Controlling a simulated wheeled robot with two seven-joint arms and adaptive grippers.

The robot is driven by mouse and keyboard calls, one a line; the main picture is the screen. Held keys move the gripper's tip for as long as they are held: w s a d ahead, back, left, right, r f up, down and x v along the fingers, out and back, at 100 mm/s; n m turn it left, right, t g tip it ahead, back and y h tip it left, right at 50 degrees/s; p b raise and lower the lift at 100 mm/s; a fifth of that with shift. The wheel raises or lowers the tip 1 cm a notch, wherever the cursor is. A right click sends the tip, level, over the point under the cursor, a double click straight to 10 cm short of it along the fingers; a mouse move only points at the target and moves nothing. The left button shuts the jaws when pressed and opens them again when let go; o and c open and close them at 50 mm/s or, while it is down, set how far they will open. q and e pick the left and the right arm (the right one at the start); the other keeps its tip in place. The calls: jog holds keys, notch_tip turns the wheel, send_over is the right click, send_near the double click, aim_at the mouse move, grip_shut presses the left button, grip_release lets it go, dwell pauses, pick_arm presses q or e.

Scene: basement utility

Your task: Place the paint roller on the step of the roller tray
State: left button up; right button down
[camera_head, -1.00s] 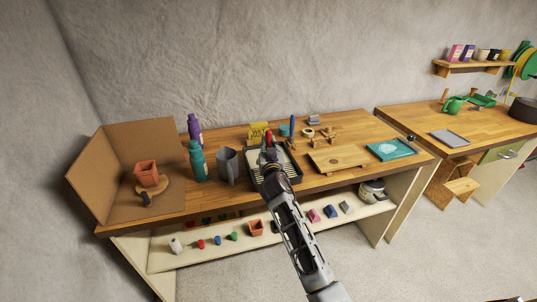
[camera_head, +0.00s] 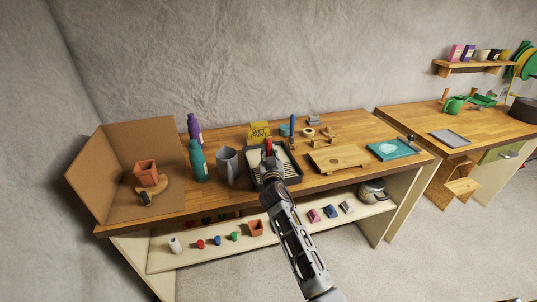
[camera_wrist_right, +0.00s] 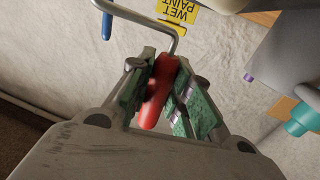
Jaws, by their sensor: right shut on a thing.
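My right gripper (camera_head: 268,162) is shut on the red handle of the paint roller (camera_head: 268,146), over the black roller tray (camera_head: 297,178) on the workbench. In the right wrist view, the red handle (camera_wrist_right: 158,92) sits between the two green-padded fingers (camera_wrist_right: 160,97), and its bent metal rod (camera_wrist_right: 178,32) runs out past them. My gripper and arm cover part of the tray, including much of its front. I cannot tell whether the roller touches the tray. My left gripper is not in view.
A grey pitcher (camera_head: 228,168) stands close left of the tray, with a teal bottle (camera_head: 197,163) and a purple bottle (camera_head: 194,127) beyond. A yellow wet paint sign (camera_head: 259,131) and blue-handled tool (camera_head: 292,126) stand behind. A wooden board (camera_head: 338,158) lies to the right.

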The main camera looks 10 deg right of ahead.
jog(key=c, duration=1.3)
grip_release()
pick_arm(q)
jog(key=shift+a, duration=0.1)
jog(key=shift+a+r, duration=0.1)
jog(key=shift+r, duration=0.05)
pick_arm(e)
jog(key=shift+r, duration=0.15)
jog(key=shift+s+a, duration=0.15)
jog(key=shift+s, duration=0.85)
jog(key=shift+s+a, duration=0.15)
jog(key=shift+s, duration=0.8)
jog(key=shift+s+a+b, duration=0.15)
jog(key=shift+s, duration=0.6)
jog(key=shift+s+a+b, duration=0.1)
jog(key=shift+s+b, duration=0.05)
jog(key=shift+s, duration=0.6)
send_near(269, 155)
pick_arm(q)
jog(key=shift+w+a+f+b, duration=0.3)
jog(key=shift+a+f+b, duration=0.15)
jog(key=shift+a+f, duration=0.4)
pick_arm(e)
jog(key=shift+s+a+r, duration=0.15)
jog(key=shift+s, duration=0.3)
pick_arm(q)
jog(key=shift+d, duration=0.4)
